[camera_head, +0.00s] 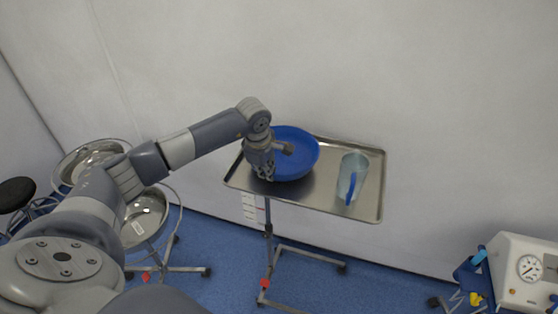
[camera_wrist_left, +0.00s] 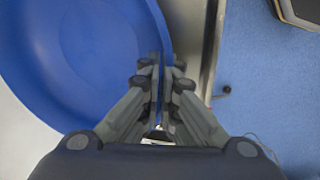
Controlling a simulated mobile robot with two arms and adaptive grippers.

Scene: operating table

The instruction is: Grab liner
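A clear container with a blue handle-like strip (camera_head: 352,178), which may be the liner, stands on the right part of the metal tray table (camera_head: 325,205). A round blue bowl (camera_head: 296,160) sits on the tray's left part. My left gripper (camera_head: 265,172) is at the bowl's left front edge, pointing down. In the left wrist view, its fingers (camera_wrist_left: 162,90) are close together with the rim of the blue bowl (camera_wrist_left: 75,60) between them. The fingers partly hide the rim. My right gripper is out of view.
Metal basins on a wheeled stand (camera_head: 145,217) and a black stool (camera_head: 16,194) are at the left. A white device with a gauge (camera_head: 528,268) is at the lower right. The wall is close behind the tray. Bare tray separates the bowl and container.

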